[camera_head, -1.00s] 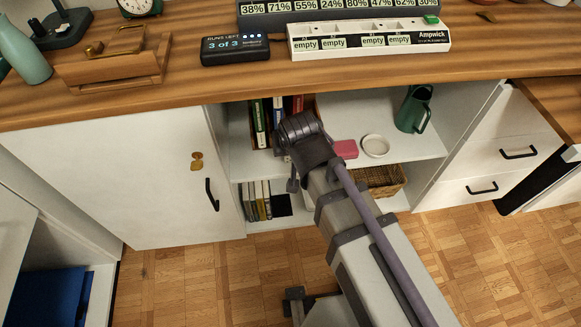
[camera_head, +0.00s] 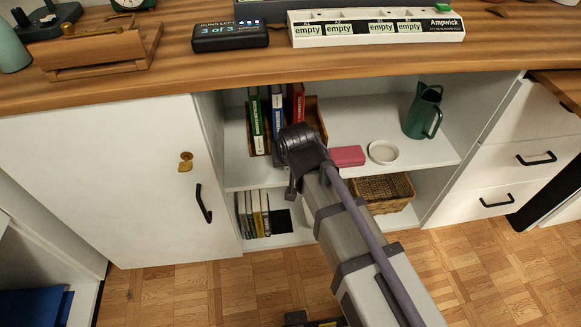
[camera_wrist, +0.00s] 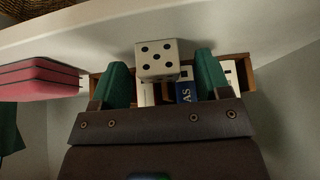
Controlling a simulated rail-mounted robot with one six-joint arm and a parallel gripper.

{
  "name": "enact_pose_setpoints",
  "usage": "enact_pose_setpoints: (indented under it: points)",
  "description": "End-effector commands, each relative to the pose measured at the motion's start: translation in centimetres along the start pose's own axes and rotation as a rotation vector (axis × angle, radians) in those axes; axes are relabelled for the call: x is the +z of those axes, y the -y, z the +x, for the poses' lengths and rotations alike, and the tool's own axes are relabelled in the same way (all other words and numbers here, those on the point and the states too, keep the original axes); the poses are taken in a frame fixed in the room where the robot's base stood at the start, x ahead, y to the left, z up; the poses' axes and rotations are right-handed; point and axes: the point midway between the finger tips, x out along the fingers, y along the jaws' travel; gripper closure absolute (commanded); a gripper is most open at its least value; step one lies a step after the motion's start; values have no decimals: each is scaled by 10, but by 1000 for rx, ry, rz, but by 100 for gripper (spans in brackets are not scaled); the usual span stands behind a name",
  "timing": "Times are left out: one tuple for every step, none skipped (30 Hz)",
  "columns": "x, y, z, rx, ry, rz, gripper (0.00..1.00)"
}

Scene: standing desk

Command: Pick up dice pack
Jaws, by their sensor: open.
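A white box with a black-dotted die face, the dice pack (camera_wrist: 157,60), shows in the wrist view between the two green fingertips of my gripper (camera_wrist: 161,64). The gripper is open, with a finger on each side of the pack. I cannot tell whether either finger touches it. In the head view my wrist (camera_head: 303,150) reaches into the open shelf. It hides the fingers and the dice pack there.
A pink-red box (camera_head: 347,156) and a round white dish (camera_head: 383,152) lie to the right on the shelf. Upright books (camera_head: 277,120) stand behind in a wooden holder. A green pitcher (camera_head: 422,112) is farther right. A wicker basket (camera_head: 385,192) is below. The desktop (camera_head: 300,68) overhangs.

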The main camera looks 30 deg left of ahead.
Motion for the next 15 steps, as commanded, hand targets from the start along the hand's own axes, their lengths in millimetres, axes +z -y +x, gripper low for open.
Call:
enact_pose_setpoints:
  points:
    - [-1, 0, -2, 0, 0, 0, 30]
    - [-1, 0, -2, 0, 0, 0, 30]
    - [-1, 0, -2, 0, 0, 0, 33]
    - [-1, 0, -2, 0, 0, 0, 36]
    - [-1, 0, -2, 0, 0, 0, 39]
    - [-1, 0, -2, 0, 0, 0, 42]
    - [-1, 0, -2, 0, 0, 0, 45]
    - [-1, 0, -2, 0, 0, 0, 48]
    - [-1, 0, -2, 0, 0, 0, 52]
    - [-1, 0, -2, 0, 0, 0, 55]
    - [0, 0, -2, 0, 0, 0, 58]
    - [0, 0, -2, 0, 0, 0, 62]
    - [0, 0, -2, 0, 0, 0, 64]
    - [0, 0, -2, 0, 0, 0, 67]
    - [0, 0, -2, 0, 0, 0, 71]
